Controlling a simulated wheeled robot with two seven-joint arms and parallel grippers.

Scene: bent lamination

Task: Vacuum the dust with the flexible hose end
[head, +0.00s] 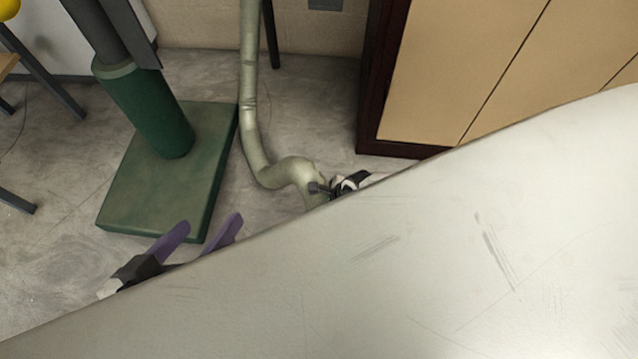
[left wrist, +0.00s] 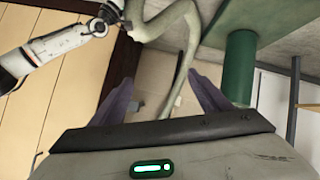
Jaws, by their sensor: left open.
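A pale green flexible hose (head: 250,100) hangs down from the top of the head view and bends right near the floor. Its lower end is hidden behind my right gripper and a pale surface. My right gripper (head: 322,188) is at the lower bend of the hose; whether its jaws are closed on it I cannot tell. The hose (left wrist: 184,65) also shows in the left wrist view, beyond my left fingers. My left gripper (head: 211,226) has purple fingers, spread open and empty, left of the hose and apart from it. I cannot make out any dust for certain.
A large pale, scratched surface (head: 480,230) fills the lower right of the head view. A green post on a square base (head: 160,190) stands left of the hose. A tan cabinet with dark edges (head: 450,70) stands behind, right. Grey floor (head: 60,220) is open at left.

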